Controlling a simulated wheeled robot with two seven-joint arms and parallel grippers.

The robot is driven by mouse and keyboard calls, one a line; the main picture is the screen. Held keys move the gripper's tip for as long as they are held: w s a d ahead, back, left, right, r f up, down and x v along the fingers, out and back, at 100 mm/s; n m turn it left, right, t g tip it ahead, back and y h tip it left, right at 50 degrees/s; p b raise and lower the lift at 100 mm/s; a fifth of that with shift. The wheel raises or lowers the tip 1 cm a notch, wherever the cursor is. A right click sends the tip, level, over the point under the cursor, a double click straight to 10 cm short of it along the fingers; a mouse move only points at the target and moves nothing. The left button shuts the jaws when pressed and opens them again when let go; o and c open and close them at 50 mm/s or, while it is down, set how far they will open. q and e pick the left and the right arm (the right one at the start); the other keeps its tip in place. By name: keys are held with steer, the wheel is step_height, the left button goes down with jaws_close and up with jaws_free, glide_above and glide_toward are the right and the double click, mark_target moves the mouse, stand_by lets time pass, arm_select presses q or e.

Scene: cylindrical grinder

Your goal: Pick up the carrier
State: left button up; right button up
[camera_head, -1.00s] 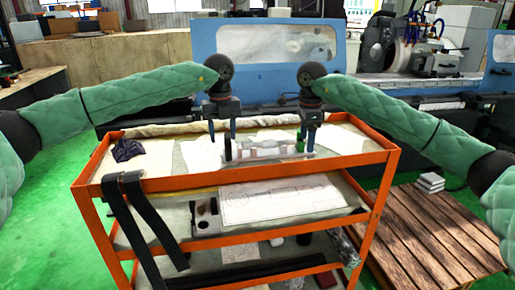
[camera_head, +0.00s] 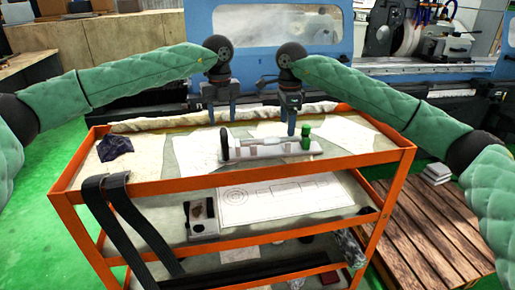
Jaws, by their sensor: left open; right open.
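The carrier (camera_head: 270,152), a pale long base with a light shaft on it, lies on the top shelf of the orange trolley. It has a dark disc at its left end and a green knob at its right end. My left gripper (camera_head: 222,116) is open and empty, above and slightly behind the carrier's left end. My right gripper (camera_head: 282,124) is open above the carrier's right half, left of the green knob. One of its fingers is hard to make out. Neither gripper visibly holds the carrier.
The orange trolley (camera_head: 240,184) has raised rims around its shelf. A dark cloth (camera_head: 115,146) lies at left, and black straps (camera_head: 125,215) hang over the front. A blue machine (camera_head: 270,60) stands behind. A wooden pallet (camera_head: 430,225) lies at right.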

mark_target(286, 140)
arm_select(q)
steer(key=shift+w+f, duration=0.1)
steer(key=shift+f, duration=0.3)
arm_select(e)
steer(key=shift+f, duration=0.4)
arm_select(q)
step_height(286, 140, down, 7)
steer(key=shift+r, duration=0.15)
arm_select(e)
step_height(286, 140, down, 7)
steer(key=shift+r, duration=0.15)
arm_select(q)
jaws_close()
arm_select(e)
steer(key=c, duration=1.1)
steer(key=shift+c, duration=0.2)
